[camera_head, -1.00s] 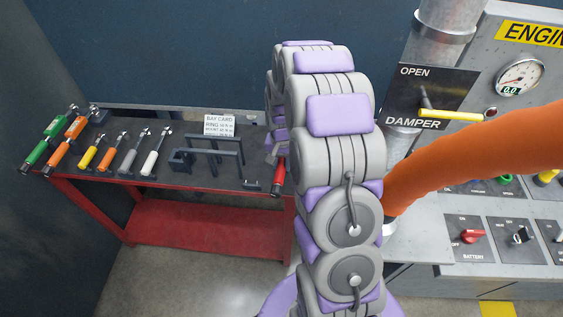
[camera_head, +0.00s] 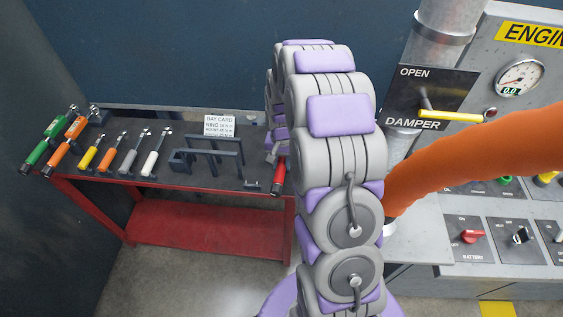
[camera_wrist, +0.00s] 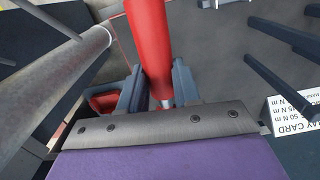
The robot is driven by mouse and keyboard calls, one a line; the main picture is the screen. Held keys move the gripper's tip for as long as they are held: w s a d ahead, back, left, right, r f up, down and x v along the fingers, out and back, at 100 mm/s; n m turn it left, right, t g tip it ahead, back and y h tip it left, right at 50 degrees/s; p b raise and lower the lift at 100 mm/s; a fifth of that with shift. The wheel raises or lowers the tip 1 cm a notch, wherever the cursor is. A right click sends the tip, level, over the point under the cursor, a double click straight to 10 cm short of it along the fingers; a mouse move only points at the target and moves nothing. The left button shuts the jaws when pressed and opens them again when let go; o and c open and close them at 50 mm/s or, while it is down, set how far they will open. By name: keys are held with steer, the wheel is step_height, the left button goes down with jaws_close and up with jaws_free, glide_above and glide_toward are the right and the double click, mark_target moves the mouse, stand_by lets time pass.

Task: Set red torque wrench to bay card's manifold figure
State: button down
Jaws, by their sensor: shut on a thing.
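The red torque wrench (camera_head: 279,177) is at the right end of the workbench, partly hidden behind my arm. In the wrist view its red handle (camera_wrist: 150,45) runs between the jaws. My gripper (camera_wrist: 156,92) is shut on it; the head view mostly hides the gripper behind my arm. The white bay card (camera_head: 219,126) stands at the back of the bench, left of my arm. In the wrist view the card (camera_wrist: 295,112) is at the right edge, partly cut off and upside down. Its manifold figure is too small to read surely, and the wrench's setting is not visible.
A dark-topped red workbench (camera_head: 75,205) holds green (camera_head: 45,145) and orange (camera_head: 68,145) torque wrenches, several smaller tools, and dark rack posts (camera_head: 213,152). To the right stand a control panel (camera_head: 520,110), a yellow damper lever (camera_head: 450,115) and a thick orange hose (camera_head: 480,150).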

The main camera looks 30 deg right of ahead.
steer(key=shift+w+d+r+p, duration=0.1)
steer(key=shift+r+p, duration=0.65)
steer(key=shift+r, duration=1.55)
